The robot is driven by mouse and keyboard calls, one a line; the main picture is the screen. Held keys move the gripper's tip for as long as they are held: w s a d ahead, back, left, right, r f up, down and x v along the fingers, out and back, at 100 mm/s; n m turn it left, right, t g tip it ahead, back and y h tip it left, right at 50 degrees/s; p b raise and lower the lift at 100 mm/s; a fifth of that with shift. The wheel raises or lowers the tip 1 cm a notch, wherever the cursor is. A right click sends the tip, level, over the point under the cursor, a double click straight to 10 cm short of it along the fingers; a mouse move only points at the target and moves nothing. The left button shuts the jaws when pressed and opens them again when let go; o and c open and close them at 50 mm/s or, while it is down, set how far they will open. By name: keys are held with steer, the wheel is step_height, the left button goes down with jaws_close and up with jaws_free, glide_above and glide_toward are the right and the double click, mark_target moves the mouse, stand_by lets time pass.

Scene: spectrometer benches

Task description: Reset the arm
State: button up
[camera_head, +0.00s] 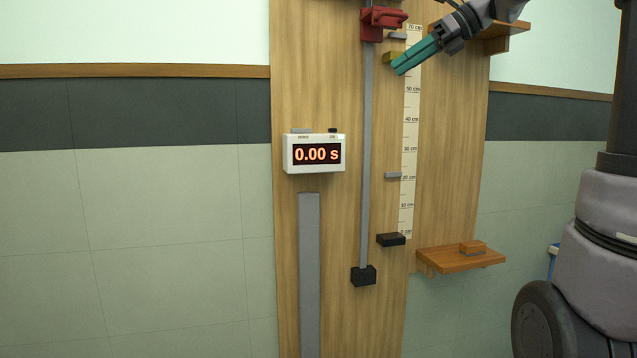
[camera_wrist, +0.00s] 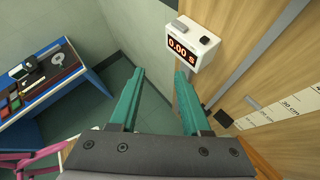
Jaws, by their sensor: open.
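My gripper (camera_head: 399,68) is at the upper part of the wooden board in the head view, its teal fingers pointing down-left in front of the ruler. In the wrist view my gripper (camera_wrist: 158,76) has its two teal fingers spread apart with nothing between them. My arm comes in from the upper right of the head view.
A timer (camera_head: 317,153) reading 0.00 s hangs on the board (camera_head: 345,220). A red clamp (camera_head: 381,20) sits on a grey rail (camera_head: 367,150) close left of my gripper. Wooden shelves (camera_head: 460,260) stick out at right. A blue bench (camera_wrist: 88,78) shows in the wrist view.

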steer(key=s+d+f+n+t+h, duration=0.1)
steer(key=s+f+n+h, duration=0.3)
steer(key=s+f+n, duration=0.5)
steer(key=s+d+f+n+t+h, duration=0.2)
steer(key=s+d+f+n+h, duration=0.2)
steer(key=s+f+n, duration=0.5)
step_height(320, 180, down, 4)
steer(key=shift+s+d+r+n+h, duration=0.2)
steer(key=shift+n+h, duration=0.1)
steer(key=shift+n, duration=0.9)
